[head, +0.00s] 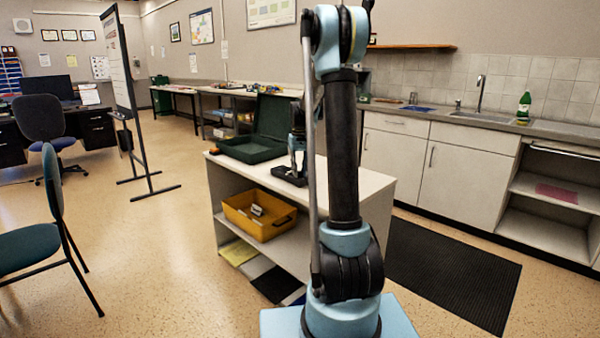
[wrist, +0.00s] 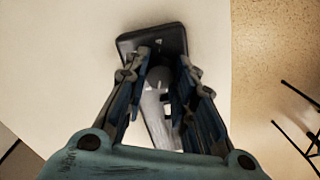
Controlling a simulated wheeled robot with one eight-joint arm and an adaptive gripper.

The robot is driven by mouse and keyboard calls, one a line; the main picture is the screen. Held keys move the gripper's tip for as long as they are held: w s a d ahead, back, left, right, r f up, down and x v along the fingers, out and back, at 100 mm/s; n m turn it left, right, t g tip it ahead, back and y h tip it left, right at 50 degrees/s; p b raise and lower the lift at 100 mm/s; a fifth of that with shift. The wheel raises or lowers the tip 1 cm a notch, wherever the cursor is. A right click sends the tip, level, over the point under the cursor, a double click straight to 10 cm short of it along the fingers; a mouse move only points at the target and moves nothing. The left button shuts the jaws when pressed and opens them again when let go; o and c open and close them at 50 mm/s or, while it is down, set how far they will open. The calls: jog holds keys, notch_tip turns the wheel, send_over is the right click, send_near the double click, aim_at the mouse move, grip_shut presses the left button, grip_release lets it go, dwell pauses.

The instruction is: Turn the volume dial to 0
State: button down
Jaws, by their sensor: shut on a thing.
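A black device (wrist: 152,38) lies on the white top of a low shelf unit, and it also shows in the head view (head: 289,176). A grey round part (wrist: 159,76), which looks like the volume dial, sits between the fingers in the wrist view. Any marks or number on it cannot be read. My gripper (wrist: 164,60) points down at the device with its fingers on either side of the grey part, shut on it. In the head view my gripper (head: 297,150) is partly hidden behind my arm.
An open green case (head: 255,148) stands on the shelf unit (head: 345,185) beside the device. A yellow bin (head: 262,222) sits on the shelf below. A chair (head: 40,225) stands at left, and a sink counter (head: 440,116) runs along the back right.

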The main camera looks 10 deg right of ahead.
jog(key=n, duration=0.4)
jog(key=shift+n, duration=0.4)
dwell(0.4)
jog(key=c, duration=1.6)
grip_release()
notch_tip(320, 180, up, 12)
jog(key=shift+f, duration=0.1)
